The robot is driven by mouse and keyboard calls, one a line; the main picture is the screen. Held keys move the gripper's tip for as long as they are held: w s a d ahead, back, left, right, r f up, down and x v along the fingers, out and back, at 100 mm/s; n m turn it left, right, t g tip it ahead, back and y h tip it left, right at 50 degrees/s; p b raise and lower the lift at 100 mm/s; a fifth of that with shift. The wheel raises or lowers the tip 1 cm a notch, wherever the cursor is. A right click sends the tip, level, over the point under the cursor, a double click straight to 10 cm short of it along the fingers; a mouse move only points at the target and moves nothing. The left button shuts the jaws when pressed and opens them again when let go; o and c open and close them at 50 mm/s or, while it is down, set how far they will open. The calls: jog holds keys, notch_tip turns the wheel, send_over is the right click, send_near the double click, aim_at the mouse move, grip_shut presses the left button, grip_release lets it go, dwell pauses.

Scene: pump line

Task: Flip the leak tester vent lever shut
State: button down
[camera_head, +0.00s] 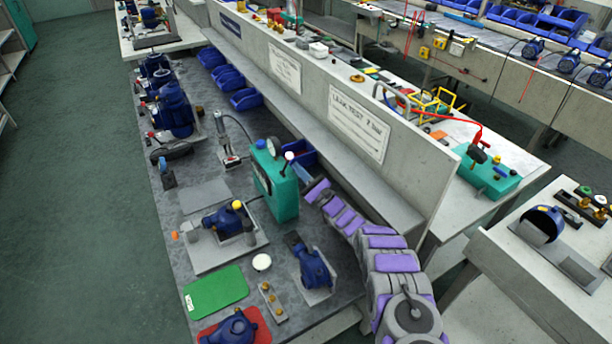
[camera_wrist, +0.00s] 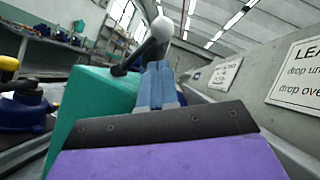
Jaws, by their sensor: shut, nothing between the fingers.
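The leak tester is a teal box (camera_head: 277,190) on the grey bench, with a round gauge on top; its teal side fills the left of the wrist view (camera_wrist: 92,105). Its vent lever (camera_head: 285,168) is a dark arm with a white ball knob, sticking up at a slant from the tester. In the wrist view the lever (camera_wrist: 132,62) rises rightward to the white ball. My gripper (camera_head: 298,167) is at the tester's right side; its blue fingers (camera_wrist: 156,68) are shut and empty, just below the ball. I cannot tell whether they touch the lever.
A grey partition (camera_head: 330,105) with signs runs close along my arm's right. Blue bins (camera_head: 303,152) sit behind the tester. A blue pump with a yellow cap (camera_head: 228,217) stands on a plate to the left. A green mat (camera_head: 215,291) lies nearer the front.

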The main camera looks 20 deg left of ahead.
jog(key=r, duration=0.2)
jog(key=shift+s+d+r, duration=0.15)
jog(key=shift+s+r, duration=0.2)
dwell(0.7)
